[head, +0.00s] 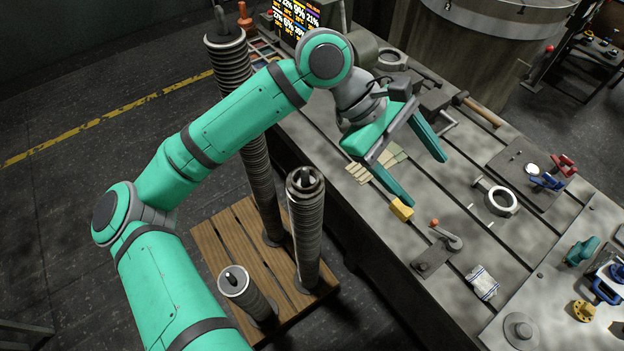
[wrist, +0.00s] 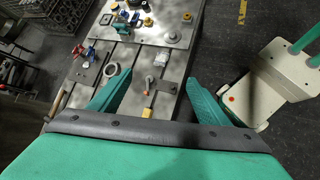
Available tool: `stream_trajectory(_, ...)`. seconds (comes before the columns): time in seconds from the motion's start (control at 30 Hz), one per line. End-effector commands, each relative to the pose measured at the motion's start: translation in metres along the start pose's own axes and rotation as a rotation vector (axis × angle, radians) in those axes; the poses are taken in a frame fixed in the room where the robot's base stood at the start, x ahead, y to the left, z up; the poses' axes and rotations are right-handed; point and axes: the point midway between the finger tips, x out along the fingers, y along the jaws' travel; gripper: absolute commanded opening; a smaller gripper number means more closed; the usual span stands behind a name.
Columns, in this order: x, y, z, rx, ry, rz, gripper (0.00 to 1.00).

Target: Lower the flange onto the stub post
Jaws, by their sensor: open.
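My gripper (head: 427,180) is open and empty, held above the workbench; its two green fingers also show in the wrist view (wrist: 157,82). A pale grey ring with a short arm (head: 503,201), possibly the flange, lies flat on the bench to the right of the fingers; it also shows in the wrist view (wrist: 112,70). The shortest of three ringed columns (head: 234,281), with a dark pin at its top, stands on a pallet left of the bench. A low round stub (head: 520,330) sits on a plate at lower right. I cannot tell which is the stub post.
A medium column (head: 305,225) and a tall one (head: 228,60) share the wooden pallet (head: 215,240). A yellow block (head: 401,209), a red-knobbed lever (head: 437,251), a white packet (head: 482,282) and a hammer (head: 480,110) lie on the slotted bench. Colored valve parts crowd its right end.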

Motion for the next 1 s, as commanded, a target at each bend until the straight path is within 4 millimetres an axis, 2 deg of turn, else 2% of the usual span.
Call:
stream_trajectory(0.1,-0.023,-0.014,-0.040,0.013,0.192,-0.080,0.70)
stream_trajectory(0.3,-0.075,-0.041,-0.097,0.013,0.474,-0.226,0.70)
stream_trajectory(0.5,-0.121,-0.064,-0.128,-0.004,0.652,-0.339,0.70)
stream_trajectory(0.6,-0.134,-0.070,-0.134,-0.011,0.694,-0.370,0.70)
stream_trajectory(0.77,-0.136,-0.075,-0.141,-0.014,0.714,-0.385,0.70)
stream_trajectory(1.0,-0.113,-0.086,-0.162,-0.013,0.710,-0.384,0.70)
